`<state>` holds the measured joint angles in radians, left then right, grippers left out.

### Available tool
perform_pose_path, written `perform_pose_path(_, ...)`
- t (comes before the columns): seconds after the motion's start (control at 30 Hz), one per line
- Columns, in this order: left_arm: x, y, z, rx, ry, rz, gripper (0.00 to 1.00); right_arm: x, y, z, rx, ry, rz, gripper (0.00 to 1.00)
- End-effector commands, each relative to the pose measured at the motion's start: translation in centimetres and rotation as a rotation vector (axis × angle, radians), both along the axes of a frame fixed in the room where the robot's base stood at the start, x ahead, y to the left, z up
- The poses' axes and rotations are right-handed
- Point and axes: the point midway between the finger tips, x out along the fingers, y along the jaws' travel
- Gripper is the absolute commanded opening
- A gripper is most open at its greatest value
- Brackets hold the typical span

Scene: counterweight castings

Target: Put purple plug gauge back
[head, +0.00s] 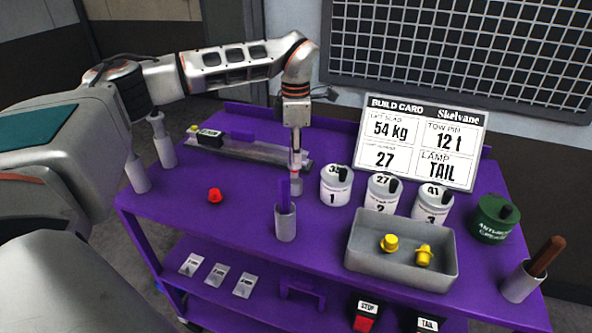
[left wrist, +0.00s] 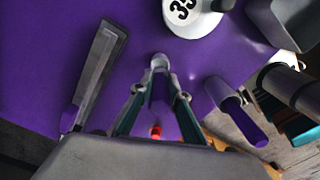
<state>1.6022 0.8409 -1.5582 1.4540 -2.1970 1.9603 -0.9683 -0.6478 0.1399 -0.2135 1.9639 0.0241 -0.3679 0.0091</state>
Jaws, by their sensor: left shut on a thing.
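My left gripper (head: 296,162) points down over the middle of the purple cart top. It is shut on a slim upright thing with a grey cylindrical lower end, which I take for the purple plug gauge (head: 296,186). The fingers hide most of it. In the left wrist view the fingertips (left wrist: 158,68) close around its grey end. A grey cup (head: 285,225) stands just nearer to me, with a flat purple piece (head: 284,194) sticking up from it. The cup also shows right of the fingers in the left wrist view (left wrist: 221,90), apart from them. My right gripper is not in view.
Several white numbered pots (head: 335,186) stand right of the gripper, before a build card (head: 420,140). A grey tray (head: 400,264) holds two yellow parts. A red cap (head: 215,195) lies left. A long grey bar (head: 250,150) lies behind. The front left top is clear.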

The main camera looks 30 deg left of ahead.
Motion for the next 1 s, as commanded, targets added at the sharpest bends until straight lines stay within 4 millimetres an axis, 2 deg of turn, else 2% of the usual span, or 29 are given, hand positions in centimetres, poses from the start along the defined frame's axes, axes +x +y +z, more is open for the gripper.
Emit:
perform_pose_path(0.17, 0.0, 0.0, -1.0, -0.001, -0.001, -0.001, 0.00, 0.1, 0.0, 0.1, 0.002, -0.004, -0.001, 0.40)
perform_pose_path(0.4, 0.0, 0.0, -4.3, -0.001, 0.000, 0.000, 0.00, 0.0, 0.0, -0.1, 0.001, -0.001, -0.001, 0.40)
perform_pose_path(0.87, 0.0, -0.1, -4.9, -0.001, -0.001, -0.001, 0.00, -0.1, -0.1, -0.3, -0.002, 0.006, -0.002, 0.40)
perform_pose_path(0.9, 0.0, 0.0, -5.0, -0.001, 0.000, -0.001, 0.18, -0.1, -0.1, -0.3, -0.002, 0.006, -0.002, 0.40)
perform_pose_path(0.97, 0.0, 0.0, -5.0, -0.001, -0.001, -0.001, 0.33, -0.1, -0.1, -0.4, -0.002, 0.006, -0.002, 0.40)
perform_pose_path(1.0, 0.0, 0.0, -5.0, -0.001, -0.001, -0.001, 0.33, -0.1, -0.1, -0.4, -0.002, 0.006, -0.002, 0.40)
